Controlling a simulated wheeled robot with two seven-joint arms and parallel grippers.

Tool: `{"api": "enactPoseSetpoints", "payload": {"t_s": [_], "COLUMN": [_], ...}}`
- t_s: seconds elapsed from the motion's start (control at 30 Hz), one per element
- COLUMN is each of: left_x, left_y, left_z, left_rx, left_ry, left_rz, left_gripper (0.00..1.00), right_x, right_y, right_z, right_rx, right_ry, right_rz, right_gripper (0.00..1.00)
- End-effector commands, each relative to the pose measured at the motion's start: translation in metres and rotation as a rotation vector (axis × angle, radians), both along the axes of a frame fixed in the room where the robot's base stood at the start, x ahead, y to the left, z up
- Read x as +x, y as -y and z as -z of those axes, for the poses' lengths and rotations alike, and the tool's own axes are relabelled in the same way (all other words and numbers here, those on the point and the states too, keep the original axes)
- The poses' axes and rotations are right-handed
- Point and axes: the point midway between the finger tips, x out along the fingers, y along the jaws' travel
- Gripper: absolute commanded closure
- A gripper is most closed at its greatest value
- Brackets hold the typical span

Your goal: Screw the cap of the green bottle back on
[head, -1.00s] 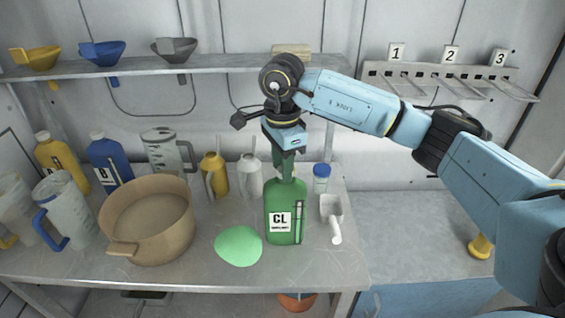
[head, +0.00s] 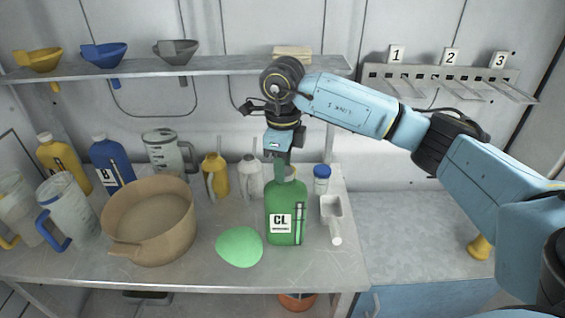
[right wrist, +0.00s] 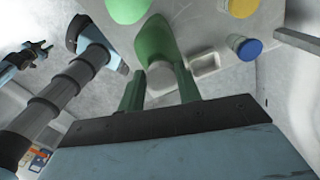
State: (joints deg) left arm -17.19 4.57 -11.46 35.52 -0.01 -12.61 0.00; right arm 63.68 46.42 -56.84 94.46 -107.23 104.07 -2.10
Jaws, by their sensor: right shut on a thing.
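My left gripper is not in the head view.
A light green rounded thing (head: 239,246) lies left of the bottle, and a white scoop (head: 332,210) lies right. A blue-lidded jar (head: 321,180), a yellow can (head: 215,178) and a pale can (head: 249,180) stand behind. A tan basin (head: 125,247) is further left.

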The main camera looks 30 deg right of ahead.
Motion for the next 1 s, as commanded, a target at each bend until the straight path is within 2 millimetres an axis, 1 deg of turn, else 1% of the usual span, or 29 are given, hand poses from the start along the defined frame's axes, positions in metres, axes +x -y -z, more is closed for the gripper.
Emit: {"api": "enactPoseSetpoints", "payload": {"t_s": [0.07, 0.37, 0.47, 0.6, 0.7, 0.8, 1.0], "left_x": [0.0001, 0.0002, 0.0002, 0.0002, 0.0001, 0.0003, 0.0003], "left_y": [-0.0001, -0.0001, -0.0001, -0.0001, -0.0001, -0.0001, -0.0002], "left_z": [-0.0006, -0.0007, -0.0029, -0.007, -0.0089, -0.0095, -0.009], "left_rx": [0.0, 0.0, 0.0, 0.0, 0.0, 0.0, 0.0], "left_ry": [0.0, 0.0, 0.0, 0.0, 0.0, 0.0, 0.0], "left_rz": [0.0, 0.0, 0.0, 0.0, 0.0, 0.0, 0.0], "left_gripper": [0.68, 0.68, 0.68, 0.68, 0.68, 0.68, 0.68], "right_x": [0.0002, 0.0002, 0.0005, 0.0011, 0.0013, 0.0015, 0.0015], "right_y": [0.0002, 0.0004, 0.0009, 0.0022, 0.0029, 0.0031, 0.0031], "right_z": [-0.0002, 0.0, -0.0004, -0.0004, 0.0, 0.0005, 0.0009], "right_rx": [0.0, 0.0, -0.001, 0.0, -0.001, 0.0, -0.001], "right_ry": [0.0, 0.0, -0.001, -0.001, -0.002, -0.001, -0.001], "right_rz": [0.028, 0.045, 0.131, 0.32, 0.423, 0.475, 0.481], "right_gripper": [0.87, 0.87, 0.87, 0.87, 0.87, 0.87, 0.87]}}
